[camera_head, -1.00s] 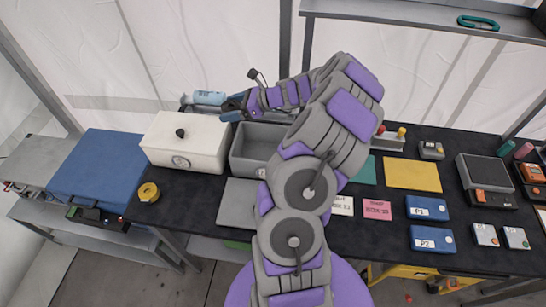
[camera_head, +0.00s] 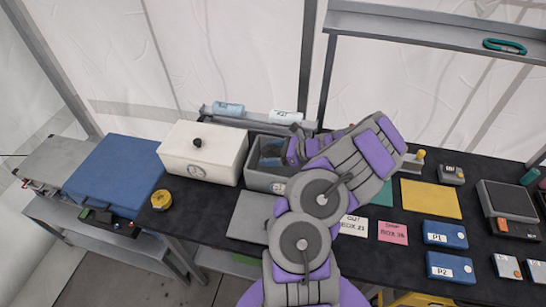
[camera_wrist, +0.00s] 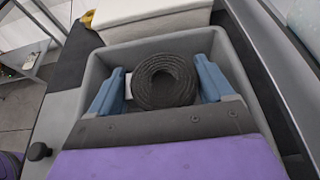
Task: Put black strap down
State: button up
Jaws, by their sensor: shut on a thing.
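The black strap (camera_wrist: 164,81) is a rolled dark coil, seen in the wrist view between the two blue fingers of my gripper (camera_wrist: 163,85). My gripper is shut on it. The strap and fingers are over or inside the open grey bin (camera_wrist: 98,70); I cannot tell whether the strap touches the bin floor. In the head view the grey bin (camera_head: 258,180) stands right of the white box, with my gripper (camera_head: 271,152) reaching down into it.
The white lidded box (camera_head: 203,151) stands close left of the bin. A rack with bottles (camera_head: 285,117) runs behind. A yellow tape roll (camera_head: 161,199) lies at the table's left end. A blue case (camera_head: 115,173) is further left. Labels and blue boxes (camera_head: 449,266) lie to the right.

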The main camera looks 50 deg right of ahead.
jog(key=shift+a+f, duration=0.55)
jog(key=shift+a, duration=0.4)
jog(key=shift+d+f, duration=0.35)
jog(key=shift+d, duration=0.25)
jog(key=shift+d+f, duration=0.35)
jog(key=shift+d, duration=0.2)
jog(key=shift+a, duration=0.7)
jog(key=o, duration=1)
jog(key=shift+a, duration=0.1)
